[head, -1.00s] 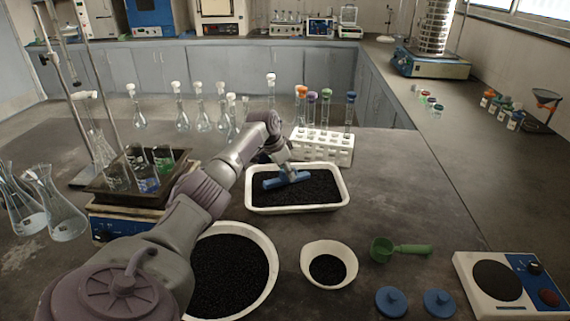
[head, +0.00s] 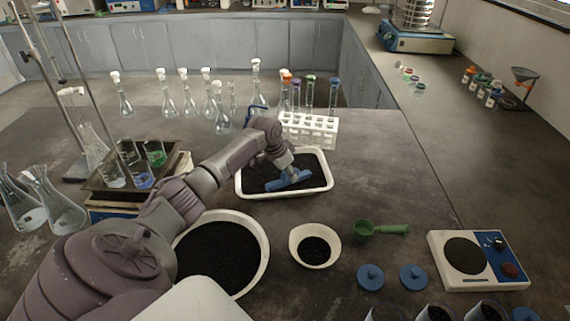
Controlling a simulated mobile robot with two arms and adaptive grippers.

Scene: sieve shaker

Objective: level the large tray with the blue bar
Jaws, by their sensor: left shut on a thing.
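The large tray (head: 326,188) is a white rectangular tray of black granules (head: 262,177) in the middle of the bench. The blue bar (head: 282,184) lies low across the granules, near the middle of the tray's front half. My left gripper (head: 286,171) reaches over the tray from the left and is shut on the blue bar. The granules behind the arm are partly hidden. My right gripper is not in view.
A white test-tube rack (head: 322,131) with capped tubes stands just behind the tray. A large bowl (head: 266,254) and a small bowl (head: 292,243) of granules stand in front. A green scoop (head: 366,228), blue lids (head: 371,277) and a scale (head: 436,243) are to the right.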

